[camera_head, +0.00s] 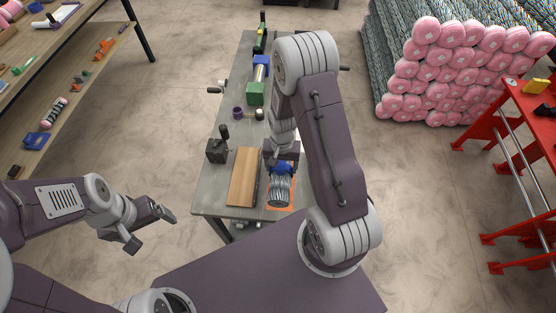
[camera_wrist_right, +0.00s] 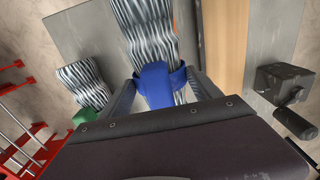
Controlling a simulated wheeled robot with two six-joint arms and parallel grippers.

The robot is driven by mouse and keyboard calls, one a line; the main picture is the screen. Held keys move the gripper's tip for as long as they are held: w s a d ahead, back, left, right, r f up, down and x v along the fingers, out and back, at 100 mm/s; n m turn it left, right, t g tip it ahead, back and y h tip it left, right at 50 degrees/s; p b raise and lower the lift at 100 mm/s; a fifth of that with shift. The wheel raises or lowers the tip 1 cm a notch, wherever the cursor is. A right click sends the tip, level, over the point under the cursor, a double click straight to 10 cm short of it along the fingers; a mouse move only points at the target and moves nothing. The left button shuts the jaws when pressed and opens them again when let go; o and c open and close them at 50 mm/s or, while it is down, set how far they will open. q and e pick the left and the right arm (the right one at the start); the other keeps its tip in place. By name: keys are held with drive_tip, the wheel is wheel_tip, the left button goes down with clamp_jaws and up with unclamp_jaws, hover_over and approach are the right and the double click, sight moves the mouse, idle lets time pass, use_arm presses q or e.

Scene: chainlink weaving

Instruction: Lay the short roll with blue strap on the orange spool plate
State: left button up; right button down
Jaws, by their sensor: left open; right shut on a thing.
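The short grey wire roll (camera_head: 280,191) with a blue strap (camera_head: 282,168) is at the near end of the workbench. My right gripper (camera_wrist_right: 162,90) is shut on it at the strap; the strap (camera_wrist_right: 158,82) sits between its fingers in the wrist view. The orange spool plate (camera_head: 291,207) shows around the roll's near end, mostly hidden beneath it. The roll is over the plate; I cannot tell whether it touches. My left gripper (camera_head: 150,229) is open and empty, left of the bench.
A second wire roll (camera_wrist_right: 84,84) with a green strap (camera_wrist_right: 85,116) lies beside it in the wrist view. A wooden board (camera_head: 243,177) and a dark block with a handle (camera_head: 217,149) are to the left. A red rack (camera_head: 515,150) stands at right.

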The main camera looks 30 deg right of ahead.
drive_tip(key=shift+w, duration=0.1)
drive_tip(key=shift+d, duration=0.1)
drive_tip(key=shift+s+f, duration=0.15)
drive_tip(key=shift+s, duration=0.05)
drive_tip(key=shift+f+b, duration=0.25)
drive_tip(key=shift+b, duration=0.1)
wheel_tip(320, 180, down, 3)
drive_tip(key=shift+w+r+b, duration=0.1)
drive_tip(key=shift+r+b, duration=0.1)
drive_tip(key=shift+b, duration=0.75)
drive_tip(key=shift+f, duration=0.25)
drive_tip(key=shift+f+b, duration=0.55)
drive_tip(key=shift+b, duration=0.05)
